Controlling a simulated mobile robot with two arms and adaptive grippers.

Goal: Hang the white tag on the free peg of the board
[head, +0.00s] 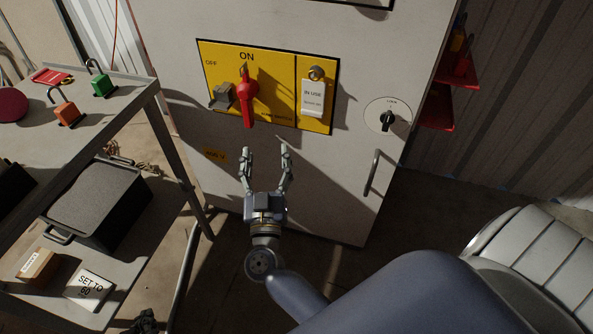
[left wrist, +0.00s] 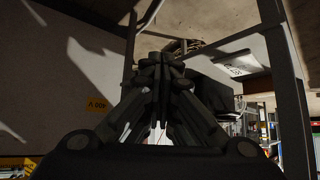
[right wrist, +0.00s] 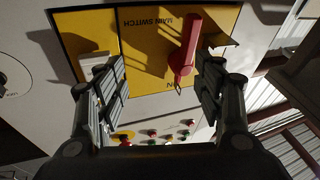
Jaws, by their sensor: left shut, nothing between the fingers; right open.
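The white tag (head: 313,97) reads "IN USE" and hangs upright on the round peg (head: 316,73) at the right part of the yellow board (head: 280,112). It also shows, partly hidden behind a finger, in the right wrist view (right wrist: 95,63). No other empty peg is clear to me on the board. My right gripper (head: 265,148) is open and empty, below and in front of the board, apart from the tag. My left gripper (left wrist: 160,64) is shut and empty, low beside the shelf; only a dark bit shows at the head view's bottom edge (head: 146,321).
A red switch handle (head: 247,97) and a grey bracket (head: 221,97) stick out left of the tag. A cabinet door handle (head: 373,172) is lower right. The shelf at left holds padlocks (head: 66,108), a black bin (head: 97,200) and a "SET TO 60" card (head: 90,288).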

